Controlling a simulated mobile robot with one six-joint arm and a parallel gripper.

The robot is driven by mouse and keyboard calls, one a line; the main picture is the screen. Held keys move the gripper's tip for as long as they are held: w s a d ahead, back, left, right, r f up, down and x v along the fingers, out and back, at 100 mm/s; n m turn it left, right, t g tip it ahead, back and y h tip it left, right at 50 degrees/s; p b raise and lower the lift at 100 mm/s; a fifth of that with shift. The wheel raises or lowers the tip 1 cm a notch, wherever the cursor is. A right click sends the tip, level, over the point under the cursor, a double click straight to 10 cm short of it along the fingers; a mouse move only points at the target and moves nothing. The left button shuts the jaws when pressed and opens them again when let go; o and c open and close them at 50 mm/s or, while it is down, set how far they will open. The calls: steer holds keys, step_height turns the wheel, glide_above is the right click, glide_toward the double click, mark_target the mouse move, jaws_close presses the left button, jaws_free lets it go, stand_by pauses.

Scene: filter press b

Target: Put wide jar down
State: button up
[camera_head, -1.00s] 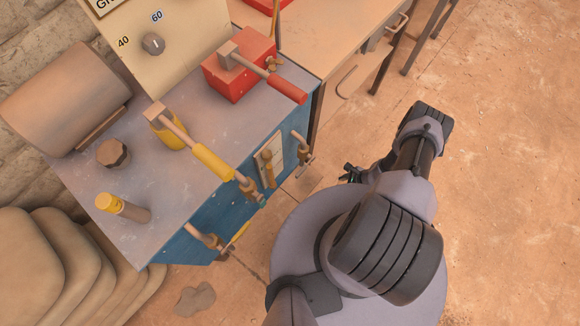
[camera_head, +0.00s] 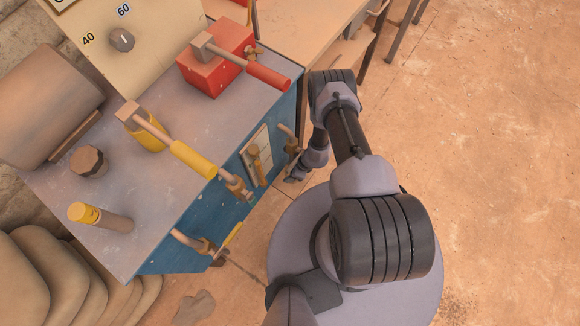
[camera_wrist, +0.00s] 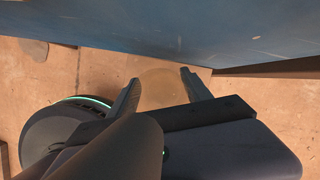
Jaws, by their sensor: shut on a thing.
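My gripper (camera_wrist: 162,92) is shut on the wide jar (camera_wrist: 160,84), which shows as a faint, see-through round shape between the two dark fingers in the wrist view. Its outline is hard to make out against the tan floor. In the head view my gripper (camera_head: 292,178) is low beside the right end of the blue cabinet, below its top. I cannot make out the jar there.
The blue cabinet (camera_head: 190,215) has a grey top (camera_head: 150,185) bearing a red box with a lever (camera_head: 215,70), a yellow-handled lever (camera_head: 190,158), a yellow-capped cylinder (camera_head: 100,217) and a brown knob (camera_head: 89,161). A wooden table (camera_head: 300,30) stands behind. Open floor (camera_head: 500,150) lies right.

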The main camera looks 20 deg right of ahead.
steer(key=shift+f, duration=0.15)
steer(key=o, duration=1.7)
steer(key=shift+p+v, duration=1)
steer(key=shift+v, duration=0.25)
steer(key=s+d, duration=0.2)
steer(key=d, duration=0.1)
steer(key=s+d+p, duration=0.1)
steer(key=s+d, duration=0.1)
steer(key=d, duration=0.1)
steer(key=s+d+p, duration=0.1)
steer(key=s+d, duration=0.1)
steer(key=d, duration=0.2)
steer(key=shift+f, duration=0.35)
